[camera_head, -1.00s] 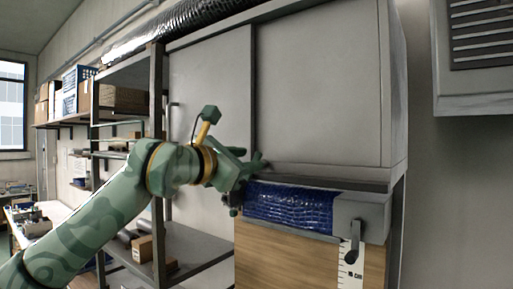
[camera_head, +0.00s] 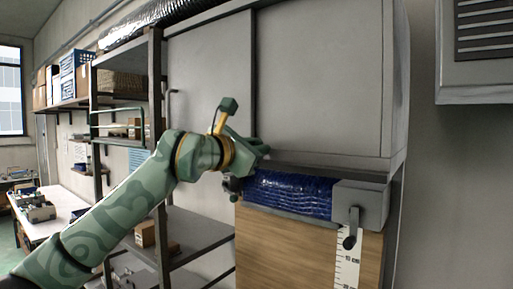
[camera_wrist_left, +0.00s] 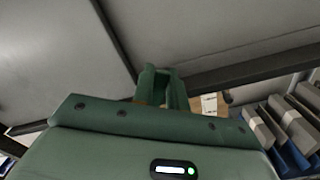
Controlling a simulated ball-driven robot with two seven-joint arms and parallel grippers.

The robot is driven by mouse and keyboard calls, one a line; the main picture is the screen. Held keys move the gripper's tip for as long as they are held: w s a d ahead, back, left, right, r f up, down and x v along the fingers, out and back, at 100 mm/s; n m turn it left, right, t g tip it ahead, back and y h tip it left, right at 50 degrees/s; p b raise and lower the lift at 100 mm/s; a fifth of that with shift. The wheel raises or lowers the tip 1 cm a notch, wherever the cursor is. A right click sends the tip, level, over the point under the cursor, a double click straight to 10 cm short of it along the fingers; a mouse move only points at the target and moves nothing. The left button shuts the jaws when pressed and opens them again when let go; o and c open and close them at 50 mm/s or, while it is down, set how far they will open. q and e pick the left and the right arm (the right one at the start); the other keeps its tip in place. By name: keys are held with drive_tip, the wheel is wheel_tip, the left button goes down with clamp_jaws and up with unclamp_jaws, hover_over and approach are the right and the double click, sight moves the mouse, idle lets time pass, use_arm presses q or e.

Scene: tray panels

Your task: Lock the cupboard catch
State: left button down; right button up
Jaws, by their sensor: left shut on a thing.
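The grey cupboard (camera_head: 322,85) fills the middle of the head view; a dark vertical strip parts its two door panels. My left gripper (camera_head: 261,153) is at the lower end of that strip, just above the cupboard's bottom ledge. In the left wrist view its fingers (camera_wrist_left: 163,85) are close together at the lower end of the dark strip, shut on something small. The fingers hide what they hold; by its place it appears to be the cupboard catch, whose position I cannot make out. My right gripper is not in view.
Below the cupboard are a blue glossy bundle (camera_head: 290,195), a grey block with a dark lever (camera_head: 350,230) and a wooden panel (camera_head: 290,250). An open metal shelf rack (camera_head: 157,110) stands left. A vented grey box (camera_head: 478,55) is on the right wall.

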use_arm(q)
drive_tip(key=shift+w+a+n+b, duration=0.15)
drive_tip(key=shift+a+n+b, duration=0.05)
drive_tip(key=shift+n+b, duration=0.5)
drive_tip(key=shift+w+a+n+b, duration=0.1)
drive_tip(key=shift+a+n+b, duration=0.1)
drive_tip(key=shift+n+b, duration=0.45)
drive_tip(key=shift+w+a+r+n+b, duration=0.25)
drive_tip(key=shift+a+n+b, duration=0.05)
drive_tip(key=shift+n+b, duration=0.55)
drive_tip(key=shift+w+a+r+n+b, duration=0.15)
drive_tip(key=shift+a+n+b, duration=0.1)
drive_tip(key=shift+n, duration=0.2)
drive_tip(key=shift+w+a+n+b, duration=0.1)
drive_tip(key=shift+n+b, duration=0.1)
drive_tip(key=shift+n, duration=0.25)
drive_tip(key=shift+r, duration=0.1)
drive_tip(key=c, duration=1.4)
unclamp_jaws()
drive_tip(key=b+v, duration=0.5)
drive_tip(key=v, duration=1.1)
